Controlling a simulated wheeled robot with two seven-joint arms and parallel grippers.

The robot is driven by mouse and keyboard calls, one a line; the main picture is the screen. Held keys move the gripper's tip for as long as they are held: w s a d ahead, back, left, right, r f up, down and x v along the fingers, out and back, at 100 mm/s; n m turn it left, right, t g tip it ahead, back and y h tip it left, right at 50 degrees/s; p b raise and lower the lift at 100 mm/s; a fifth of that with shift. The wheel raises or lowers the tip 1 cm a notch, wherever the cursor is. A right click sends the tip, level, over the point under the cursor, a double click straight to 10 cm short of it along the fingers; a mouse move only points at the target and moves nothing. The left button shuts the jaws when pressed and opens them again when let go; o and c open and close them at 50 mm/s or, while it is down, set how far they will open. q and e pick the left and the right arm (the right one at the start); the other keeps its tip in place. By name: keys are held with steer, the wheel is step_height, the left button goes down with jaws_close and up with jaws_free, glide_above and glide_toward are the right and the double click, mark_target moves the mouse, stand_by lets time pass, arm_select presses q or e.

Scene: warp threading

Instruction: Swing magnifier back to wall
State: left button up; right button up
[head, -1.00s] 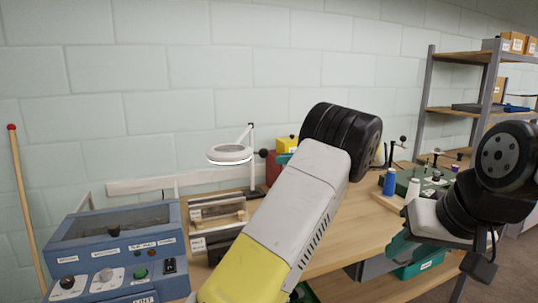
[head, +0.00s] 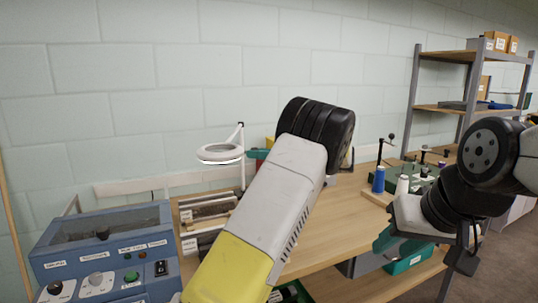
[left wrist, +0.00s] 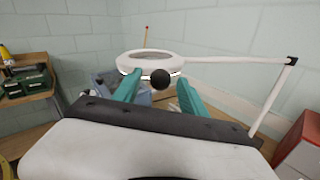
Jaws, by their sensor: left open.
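The magnifier (head: 221,153) is a white ring lens on a thin jointed arm with an upright post. It stands out over the left part of the bench. In the left wrist view its ring (left wrist: 135,57) is straight ahead, with its arm running right to a dark joint. A black ball knob (left wrist: 160,78) shows in front of the ring's near edge. My left gripper (left wrist: 158,84) is open, its teal fingers on either side of the knob; contact cannot be told. In the head view my left arm mostly hides that gripper. My right gripper (head: 389,238) is low at the right, its jaws unclear.
A blue control box (head: 105,250) stands left of the magnifier, with a slatted rack (head: 205,210) beside it. A red box (left wrist: 300,145) is near the post. Spools, including a blue one (head: 378,180), stand further right. The bench middle (head: 345,215) is clear.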

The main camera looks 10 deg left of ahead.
arm_select(q)
steer(key=shift+c, duration=0.2)
jaws_close()
stand_by(1.1)
